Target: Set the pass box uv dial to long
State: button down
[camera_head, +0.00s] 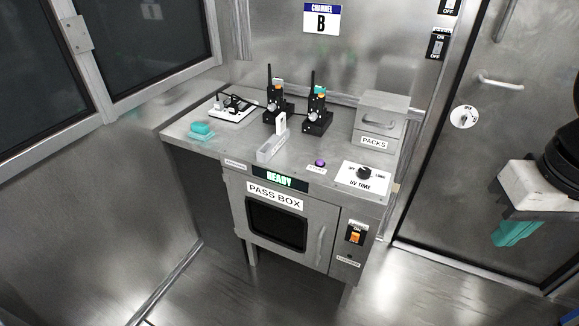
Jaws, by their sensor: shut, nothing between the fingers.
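The pass box (232,205) is a grey metal cabinet with a "PASS BOX" label and a lit "READY" display (280,178). Its UV dial (364,172) is a small black knob on a white "UV TIME" plate (352,183), at the right front of the sloped top edge. Small position marks stand around the knob, with what looks like "LONG" at its right. I cannot tell which mark it points to. My gripper (514,234), with teal fingers, is at the right edge of the view, shut and empty, well apart from the dial.
A purple button (320,163) sits left of the dial plate. A "PACKS" box (380,122), two black radios (317,112) and a clear holder (271,147) stand on the top. An orange switch (355,238) is below the dial. The floor in front is clear.

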aim_at(364, 172)
jog(key=z, duration=0.5)
jog(key=k, duration=1.15)
jog(key=u, duration=0.55)
jog(key=i, duration=1.5)
jog(key=z, duration=0.2)
